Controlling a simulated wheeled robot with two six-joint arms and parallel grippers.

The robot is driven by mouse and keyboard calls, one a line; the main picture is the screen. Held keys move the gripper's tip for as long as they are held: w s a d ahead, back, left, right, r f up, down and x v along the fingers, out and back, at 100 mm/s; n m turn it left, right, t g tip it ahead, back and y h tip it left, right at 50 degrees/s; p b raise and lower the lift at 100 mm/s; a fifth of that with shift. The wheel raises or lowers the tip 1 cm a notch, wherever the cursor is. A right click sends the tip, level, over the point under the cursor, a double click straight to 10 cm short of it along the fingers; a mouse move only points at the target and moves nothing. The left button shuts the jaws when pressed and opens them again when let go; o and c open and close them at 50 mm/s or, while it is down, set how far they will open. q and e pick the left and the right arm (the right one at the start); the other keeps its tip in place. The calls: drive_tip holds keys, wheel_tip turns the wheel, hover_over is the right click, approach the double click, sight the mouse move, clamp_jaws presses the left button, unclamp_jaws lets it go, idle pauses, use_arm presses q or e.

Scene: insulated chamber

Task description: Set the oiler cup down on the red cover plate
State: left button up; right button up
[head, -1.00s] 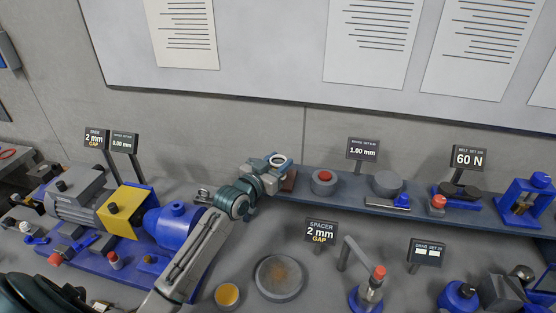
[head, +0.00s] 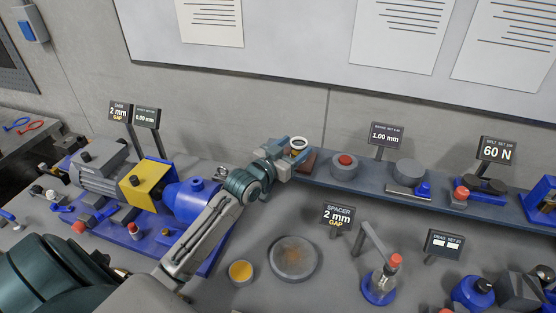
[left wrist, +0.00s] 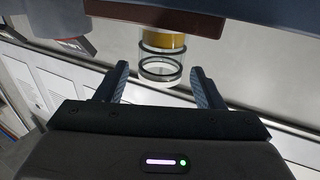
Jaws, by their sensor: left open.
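The oiler cup (left wrist: 162,62), a clear cylinder with dark rings and an amber part, stands on the red-brown cover plate (left wrist: 110,18) in the left wrist view, which shows the scene upside down. In the head view its pale top ring (head: 299,142) shows just past my left gripper (head: 289,157), and the plate (head: 309,161) lies on the shelf, partly hidden by the gripper. My left gripper is open, with its fingers (left wrist: 160,84) on either side of the cup and visible gaps between. My right gripper is not in view.
The dark shelf (head: 445,195) runs right with a red-topped round part (head: 344,166) beside the plate and a grey disc (head: 409,172). A motor with a yellow guard (head: 147,186) stands left. A round plate (head: 293,258) and amber dish (head: 240,272) lie in front.

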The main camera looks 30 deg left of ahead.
use_arm(q)
drive_tip(key=s+a, duration=0.1)
drive_tip(key=s, duration=0.8)
drive_tip(key=shift+s+a+b, duration=0.2)
drive_tip(key=shift+b, duration=0.15)
